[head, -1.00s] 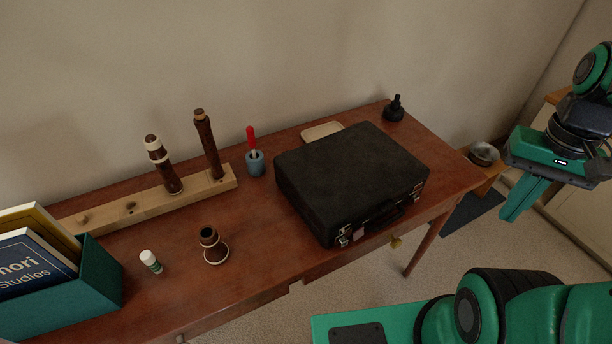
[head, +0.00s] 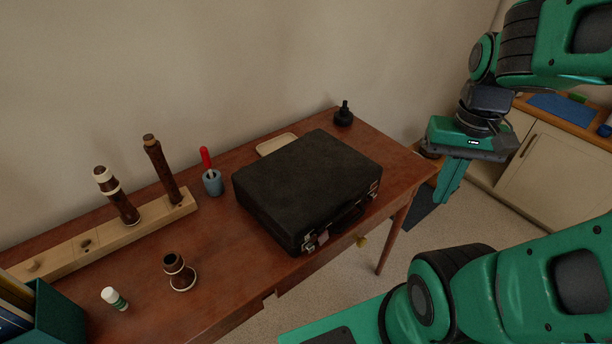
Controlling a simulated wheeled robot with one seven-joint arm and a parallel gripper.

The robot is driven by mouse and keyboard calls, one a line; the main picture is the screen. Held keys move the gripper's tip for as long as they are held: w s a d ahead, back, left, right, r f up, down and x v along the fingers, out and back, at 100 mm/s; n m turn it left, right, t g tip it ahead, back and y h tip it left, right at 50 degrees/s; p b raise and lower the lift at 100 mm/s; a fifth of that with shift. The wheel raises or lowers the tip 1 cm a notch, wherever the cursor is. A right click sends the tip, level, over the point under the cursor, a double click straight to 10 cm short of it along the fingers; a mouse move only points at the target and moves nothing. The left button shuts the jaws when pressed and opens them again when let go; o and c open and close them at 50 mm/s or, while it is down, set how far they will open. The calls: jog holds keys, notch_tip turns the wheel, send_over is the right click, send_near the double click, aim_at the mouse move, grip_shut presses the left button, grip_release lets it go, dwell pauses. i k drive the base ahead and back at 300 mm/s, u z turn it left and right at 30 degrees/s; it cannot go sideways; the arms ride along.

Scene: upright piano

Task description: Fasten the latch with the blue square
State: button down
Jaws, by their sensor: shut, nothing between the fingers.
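A black case (head: 305,182) lies closed on the wooden table. Its front side carries a handle (head: 346,217) and small metal latches, one near the left front corner (head: 309,245) and one near the right front corner (head: 374,186). A small pinkish tag (head: 323,237) shows beside the left latch. I cannot make out a blue square on either latch, and I cannot tell whether they are fastened. My gripper (head: 446,196) is shut and empty, pointing down to the right of the table, clear of the case.
On the table (head: 225,240) stand a wooden rack (head: 100,236) with dark instrument joints, a blue cup (head: 212,182) with a red-handled tool, a loose dark joint (head: 179,272), a white-and-green tube (head: 114,299) and a black bottle (head: 343,116). A cabinet (head: 550,165) stands at the right.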

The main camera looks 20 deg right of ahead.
aim_at(309, 247)
jog(key=u, duration=0.4)
jog(key=k, duration=1.75)
jog(key=z, duration=0.4)
jog(key=i, duration=1)
jog(key=u, duration=0.05)
